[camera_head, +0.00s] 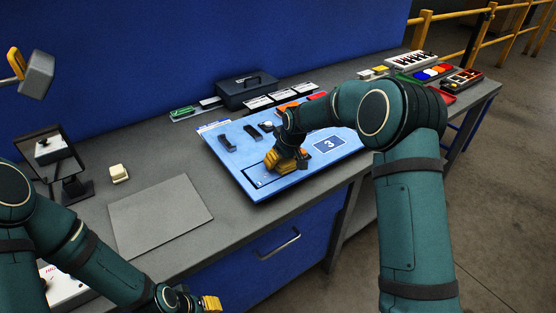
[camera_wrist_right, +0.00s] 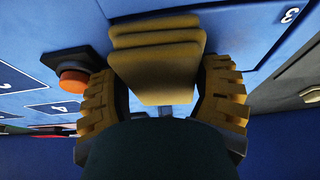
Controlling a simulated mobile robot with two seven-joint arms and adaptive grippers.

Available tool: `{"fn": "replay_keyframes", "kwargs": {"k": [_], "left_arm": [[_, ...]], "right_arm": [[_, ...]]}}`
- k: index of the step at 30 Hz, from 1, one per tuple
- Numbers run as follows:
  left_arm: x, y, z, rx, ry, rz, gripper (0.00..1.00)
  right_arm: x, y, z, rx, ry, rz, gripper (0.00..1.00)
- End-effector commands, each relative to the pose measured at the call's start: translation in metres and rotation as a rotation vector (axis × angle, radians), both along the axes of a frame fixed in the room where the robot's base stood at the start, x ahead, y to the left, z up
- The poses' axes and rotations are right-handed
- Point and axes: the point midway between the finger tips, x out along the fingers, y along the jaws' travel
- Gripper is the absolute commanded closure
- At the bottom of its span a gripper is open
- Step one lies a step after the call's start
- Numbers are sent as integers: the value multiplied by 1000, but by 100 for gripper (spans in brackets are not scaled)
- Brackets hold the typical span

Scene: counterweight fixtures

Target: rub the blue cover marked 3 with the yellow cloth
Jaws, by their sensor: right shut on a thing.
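My right gripper (camera_head: 286,160) is low over the near left part of the blue board. In the right wrist view it is shut on the folded yellow cloth (camera_wrist_right: 155,68), which sits in layers between the two ribbed yellow fingers. A flat blue cover (camera_head: 263,180) lies under the gripper, partly hidden by it; in the wrist view a cover with a 3 in its corner (camera_wrist_right: 289,17) is behind the cloth. I cannot tell whether the cloth touches it. My left gripper (camera_head: 204,302) is at the bottom edge; its jaw state is unclear.
An orange button (camera_wrist_right: 73,80) stands near the gripper. A grey mat (camera_head: 160,214), a cream block (camera_head: 118,173) and a dark cash box (camera_head: 247,91) are on the bench.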

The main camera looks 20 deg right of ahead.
Motion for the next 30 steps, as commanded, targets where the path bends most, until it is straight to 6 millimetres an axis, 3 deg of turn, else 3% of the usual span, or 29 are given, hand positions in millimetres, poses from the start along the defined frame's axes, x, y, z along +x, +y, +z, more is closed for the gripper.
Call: {"fn": "replay_keyframes", "kwargs": {"k": [1,5,7,10,30], "left_arm": [[0,0,0,0,0,0,53],[0,0,0,0,0,0,53],[0,0,0,0,0,0,53],[0,0,3,0,0,0,53],[0,0,35,0,0,0,53]], "right_arm": [[2,-14,-1,-14,-7,-15,71],[3,-14,-1,-15,-10,-16,67],[3,-14,0,-15,-11,-16,75],[3,-14,5,-14,-10,-15,76],[2,-8,62,-8,-9,-10,76]]}}
